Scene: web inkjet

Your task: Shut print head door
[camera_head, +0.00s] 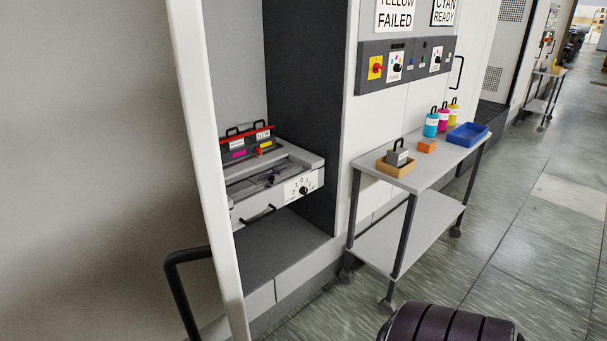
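The print head door (90,150) is the large grey panel filling the left of the head view. It stands open, its pale edge (205,150) swung out toward me. A black bar handle (180,285) sticks out from it at the lower left. Right of the edge, the open bay (305,100) shows dark inner walls. Inside sits the print head carriage (275,190), a grey unit with a dial, a small black handle and a red-topped row of labelled blocks at the back. Part of the bay is hidden behind the door. Neither of my grippers is in view.
A grey wheeled cart (400,245) stands right of the bay with bottles, a blue tray (468,134) and small blocks on top. A control panel (405,65) with switches is above it.

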